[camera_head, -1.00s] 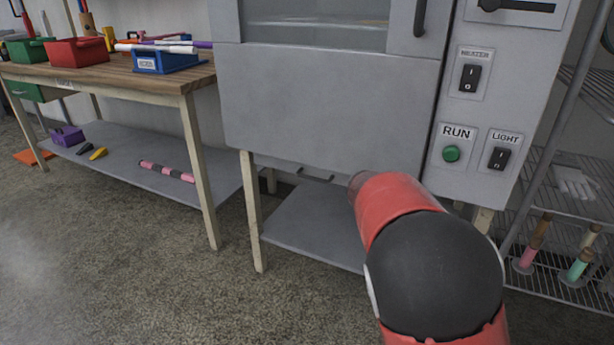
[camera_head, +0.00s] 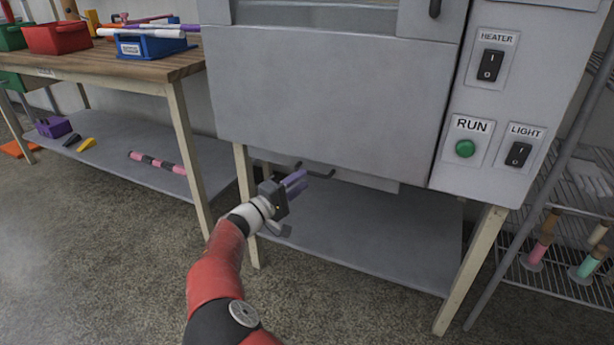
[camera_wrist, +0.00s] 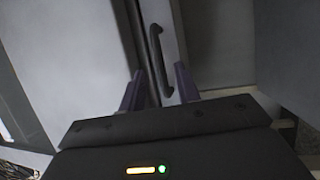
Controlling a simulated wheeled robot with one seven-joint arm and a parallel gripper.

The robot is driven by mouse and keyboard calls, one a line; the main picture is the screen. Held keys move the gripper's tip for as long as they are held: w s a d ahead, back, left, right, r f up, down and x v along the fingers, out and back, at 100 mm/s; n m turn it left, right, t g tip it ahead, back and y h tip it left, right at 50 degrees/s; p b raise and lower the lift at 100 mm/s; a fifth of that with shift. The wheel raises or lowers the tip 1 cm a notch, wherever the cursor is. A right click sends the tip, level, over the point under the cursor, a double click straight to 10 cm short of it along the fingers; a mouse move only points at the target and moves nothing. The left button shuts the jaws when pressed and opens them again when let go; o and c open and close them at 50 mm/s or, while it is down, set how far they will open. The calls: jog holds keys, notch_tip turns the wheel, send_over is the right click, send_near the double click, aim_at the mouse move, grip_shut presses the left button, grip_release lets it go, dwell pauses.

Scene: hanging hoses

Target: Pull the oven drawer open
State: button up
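The oven (camera_head: 330,100) is a large grey box on pale legs. Below its body is a narrow grey drawer front (camera_head: 365,179) with a dark handle (camera_head: 318,173), partly hidden by my gripper. My gripper (camera_head: 298,181) is under the oven's lower left part, close to this handle. In the wrist view the black bar handle (camera_wrist: 160,62) stands upright on a grey strip. My gripper's two purple fingers (camera_wrist: 158,85) are apart, with the handle's lower end between them in the picture. Whether they touch it cannot be told.
A grey lower shelf (camera_head: 370,235) lies beneath the oven. The control panel (camera_head: 490,120) is at the right, beside a wire rack (camera_head: 560,270). A wooden workbench (camera_head: 110,65) with bins stands at the left. The floor (camera_head: 110,250) at front left is clear.

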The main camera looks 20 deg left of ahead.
jog(key=x, duration=0.3)
jog(key=shift+w+d, duration=0.15)
jog(key=shift+c, duration=0.2)
grip_shut()
